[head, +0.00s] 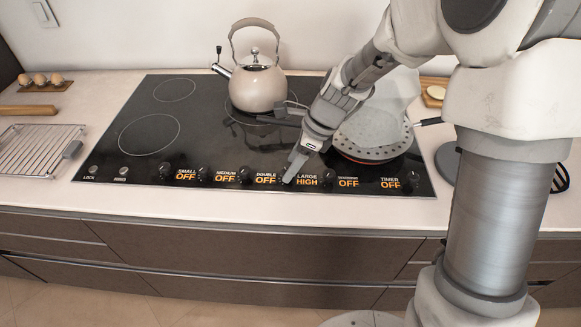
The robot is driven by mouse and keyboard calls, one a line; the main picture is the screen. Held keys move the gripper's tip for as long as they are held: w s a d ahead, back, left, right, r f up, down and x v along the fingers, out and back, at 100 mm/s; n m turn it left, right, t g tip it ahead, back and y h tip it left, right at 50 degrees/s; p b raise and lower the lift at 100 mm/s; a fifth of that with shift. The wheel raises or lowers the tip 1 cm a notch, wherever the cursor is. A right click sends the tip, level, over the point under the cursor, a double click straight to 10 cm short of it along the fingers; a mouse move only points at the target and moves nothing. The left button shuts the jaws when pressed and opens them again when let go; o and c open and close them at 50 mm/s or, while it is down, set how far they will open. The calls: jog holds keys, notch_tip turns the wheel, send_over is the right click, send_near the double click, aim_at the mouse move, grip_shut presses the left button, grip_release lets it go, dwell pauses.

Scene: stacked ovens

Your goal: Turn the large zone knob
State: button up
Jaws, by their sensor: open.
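The large zone's display (307,179) on the cooktop's front strip reads "LARGE HIGH" in orange. The large zone knob belongs just left of that label, but the lower finger of my gripper covers that spot, so the knob is mostly hidden. My gripper (280,144) is open and empty over the black cooktop (215,135). One finger points down to the front strip beside the large label; the other sticks out to the left, near the kettle. I cannot tell whether the lower finger touches the knob.
A beige kettle (258,88) stands on a back zone. A pan (368,154) with a glassy lid sits right of my gripper, its handle pointing right. The small, medium, double, warming and timer displays read OFF. A wire rack (38,150) lies at left.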

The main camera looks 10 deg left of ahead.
jog(key=shift+a+f, duration=0.3)
jog(key=shift+f, duration=0.35)
grip_shut()
